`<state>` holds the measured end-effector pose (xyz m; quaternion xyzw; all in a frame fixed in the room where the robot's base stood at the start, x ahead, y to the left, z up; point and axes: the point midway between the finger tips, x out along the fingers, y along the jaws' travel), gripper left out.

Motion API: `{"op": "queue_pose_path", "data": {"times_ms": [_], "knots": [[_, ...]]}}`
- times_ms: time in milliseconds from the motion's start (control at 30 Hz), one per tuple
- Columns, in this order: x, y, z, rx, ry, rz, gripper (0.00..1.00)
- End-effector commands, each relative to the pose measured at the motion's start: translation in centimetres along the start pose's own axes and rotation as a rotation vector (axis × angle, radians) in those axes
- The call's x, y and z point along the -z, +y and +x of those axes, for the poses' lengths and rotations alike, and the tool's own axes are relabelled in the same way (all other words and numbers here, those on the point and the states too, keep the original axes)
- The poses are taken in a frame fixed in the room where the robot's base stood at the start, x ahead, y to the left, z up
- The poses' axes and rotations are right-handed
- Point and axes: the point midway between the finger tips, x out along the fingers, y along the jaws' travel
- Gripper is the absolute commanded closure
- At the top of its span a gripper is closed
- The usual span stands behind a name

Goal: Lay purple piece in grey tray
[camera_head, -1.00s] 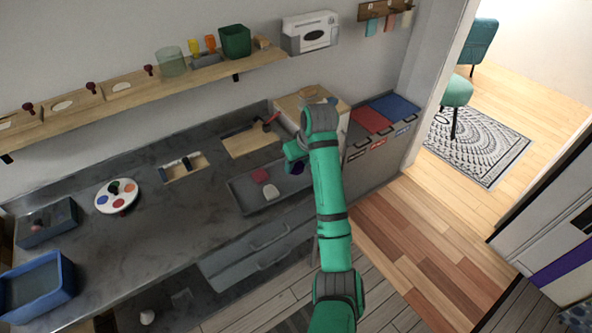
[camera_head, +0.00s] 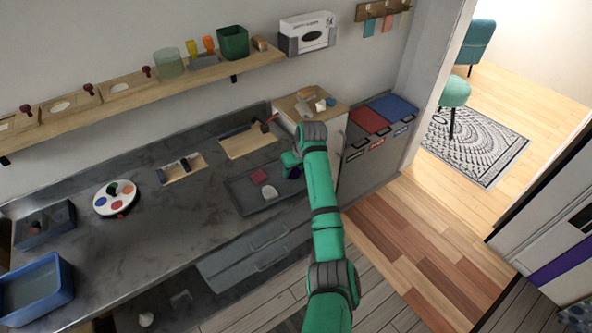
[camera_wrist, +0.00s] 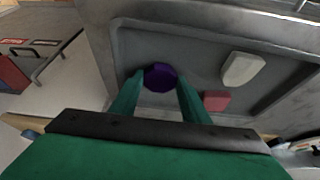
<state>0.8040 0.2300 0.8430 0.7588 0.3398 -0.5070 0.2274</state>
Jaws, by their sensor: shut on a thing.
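The purple piece (camera_wrist: 160,77) is between my gripper's (camera_wrist: 158,84) two green fingertips in the wrist view, seen against the floor of the grey tray. My gripper is shut on it; whether the piece touches the tray floor I cannot tell. In the head view my gripper (camera_head: 291,170) is over the right end of the grey tray (camera_head: 241,202), and my arm partly hides that end. The tray also shows in the wrist view (camera_wrist: 205,50). A red piece (camera_head: 259,177) and a whitish piece (camera_head: 269,192) lie in the tray, apart from the purple one.
A wooden board (camera_head: 249,142) lies behind the tray. A round paint palette (camera_head: 115,198) and a blue bin (camera_head: 36,288) are further left on the counter. A small cabinet with a wooden top (camera_head: 308,105) stands behind my arm.

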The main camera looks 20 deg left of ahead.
Motion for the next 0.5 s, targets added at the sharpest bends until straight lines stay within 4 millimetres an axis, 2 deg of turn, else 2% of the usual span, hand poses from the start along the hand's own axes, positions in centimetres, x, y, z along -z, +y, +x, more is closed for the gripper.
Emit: {"op": "queue_pose_path", "data": {"times_ms": [300, 333, 367, 400, 500], "knots": [[-0.09, -0.01, 0.22, 0.0, 0.0, 0.0, 0.82], [-0.1, -0.01, 0.22, 0.0, 0.0, 0.0, 0.54], [-0.09, -0.01, 0.21, 0.0, 0.0, 0.0, 0.46], [-0.08, -0.02, 0.2, 0.0, 0.0, 0.0, 0.4], [-0.07, -0.02, 0.19, 0.0, 0.0, 0.0, 0.4]]}}
